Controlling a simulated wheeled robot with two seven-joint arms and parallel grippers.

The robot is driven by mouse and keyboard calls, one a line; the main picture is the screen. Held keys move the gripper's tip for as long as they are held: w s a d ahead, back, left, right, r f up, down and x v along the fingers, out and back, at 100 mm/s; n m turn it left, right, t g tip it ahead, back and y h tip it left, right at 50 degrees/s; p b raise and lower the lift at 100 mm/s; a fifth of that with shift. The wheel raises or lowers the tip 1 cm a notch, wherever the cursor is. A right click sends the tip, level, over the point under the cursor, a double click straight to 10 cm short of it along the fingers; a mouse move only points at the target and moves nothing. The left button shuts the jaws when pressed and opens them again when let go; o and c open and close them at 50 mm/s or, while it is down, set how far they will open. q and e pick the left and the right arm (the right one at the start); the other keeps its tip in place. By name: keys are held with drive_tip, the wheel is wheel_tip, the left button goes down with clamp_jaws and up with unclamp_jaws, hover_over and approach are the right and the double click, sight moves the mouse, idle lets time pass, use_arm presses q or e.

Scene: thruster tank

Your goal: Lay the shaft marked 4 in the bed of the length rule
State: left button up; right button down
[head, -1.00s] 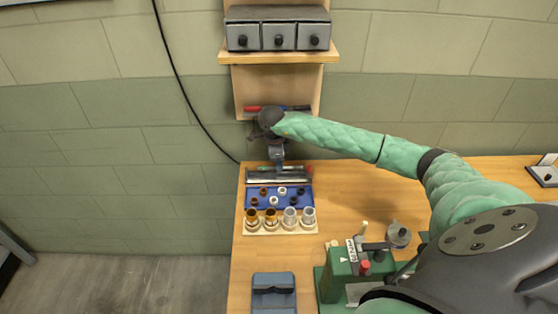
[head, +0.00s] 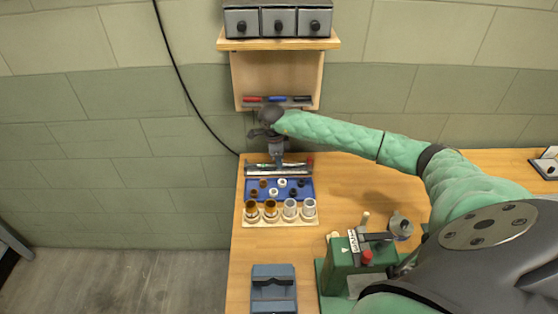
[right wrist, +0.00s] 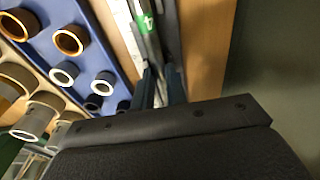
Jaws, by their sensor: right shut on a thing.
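My right gripper (head: 278,163) points down over the back left of the table and is shut on a shaft. The shaft, with a green band marked 4 (right wrist: 147,22), runs up from between the fingers (right wrist: 162,92) in the right wrist view. A long, narrow grey and silver holder, seemingly the length rule (head: 262,173), lies directly beneath the gripper, behind the blue tray. In the right wrist view a pale strip and a dark strip run alongside the shaft. I cannot tell whether the shaft touches the bed. My left gripper is not in view.
A blue tray (head: 307,195) with several rings and a wooden stand (head: 283,223) with several cups are in front. A green fixture (head: 339,271) and a blue-grey block (head: 273,272) are nearer. A pen ledge (head: 290,103) is behind on the wall.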

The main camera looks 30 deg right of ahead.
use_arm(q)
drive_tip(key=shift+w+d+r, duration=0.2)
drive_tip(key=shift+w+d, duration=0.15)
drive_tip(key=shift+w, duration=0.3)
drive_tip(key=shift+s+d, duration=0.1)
use_arm(e)
drive_tip(key=c, duration=1.3)
unclamp_jaws()
drive_tip(key=shift+c, duration=0.2)
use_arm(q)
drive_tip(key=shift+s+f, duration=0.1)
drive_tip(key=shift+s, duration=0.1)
use_arm(e)
drive_tip(key=shift+f, duration=0.1)
